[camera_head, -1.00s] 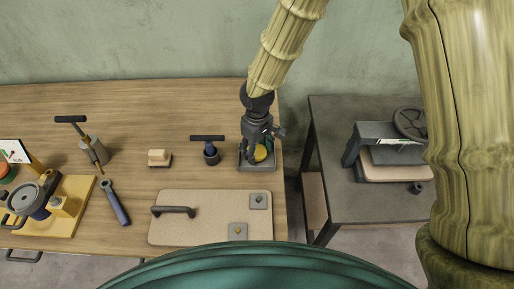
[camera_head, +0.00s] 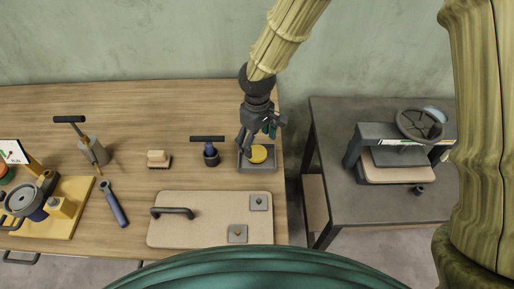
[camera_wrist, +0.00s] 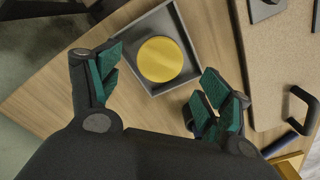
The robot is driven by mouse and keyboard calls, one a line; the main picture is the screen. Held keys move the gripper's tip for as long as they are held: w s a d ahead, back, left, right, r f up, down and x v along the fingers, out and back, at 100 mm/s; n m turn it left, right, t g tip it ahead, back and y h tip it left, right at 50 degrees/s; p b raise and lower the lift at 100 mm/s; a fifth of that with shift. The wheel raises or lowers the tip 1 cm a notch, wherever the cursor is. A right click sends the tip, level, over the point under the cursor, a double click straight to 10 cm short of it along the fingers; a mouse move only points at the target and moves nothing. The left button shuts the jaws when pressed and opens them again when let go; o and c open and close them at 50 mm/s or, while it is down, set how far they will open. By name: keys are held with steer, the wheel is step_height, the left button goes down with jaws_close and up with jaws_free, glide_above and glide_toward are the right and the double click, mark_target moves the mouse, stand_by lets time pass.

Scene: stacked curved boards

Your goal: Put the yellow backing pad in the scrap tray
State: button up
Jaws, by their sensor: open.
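The yellow backing pad (camera_head: 258,154) is a flat round disc. It lies inside the grey scrap tray (camera_head: 243,167) at the right end of the wooden table. In the wrist view the pad (camera_wrist: 161,59) rests flat on the tray floor, with the tray's raised walls (camera_wrist: 152,20) around it. My gripper (camera_head: 256,136) is above the tray, apart from the pad. In the wrist view my gripper (camera_wrist: 160,88) has its green-padded fingers spread wide with nothing between them.
A dark cup with a T-handled tool (camera_head: 210,153) stands just left of the tray. A beige board with a handle (camera_head: 205,218) lies in front. A brush (camera_head: 158,159) lies further left. A dark side table (camera_head: 345,205) with a press (camera_head: 400,150) stands right, across a gap.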

mark_target(257, 152)
step_height(257, 152, up, 7)
steer(key=b, duration=0.1)
steer(key=shift+r, duration=0.15)
stand_by(0.4)
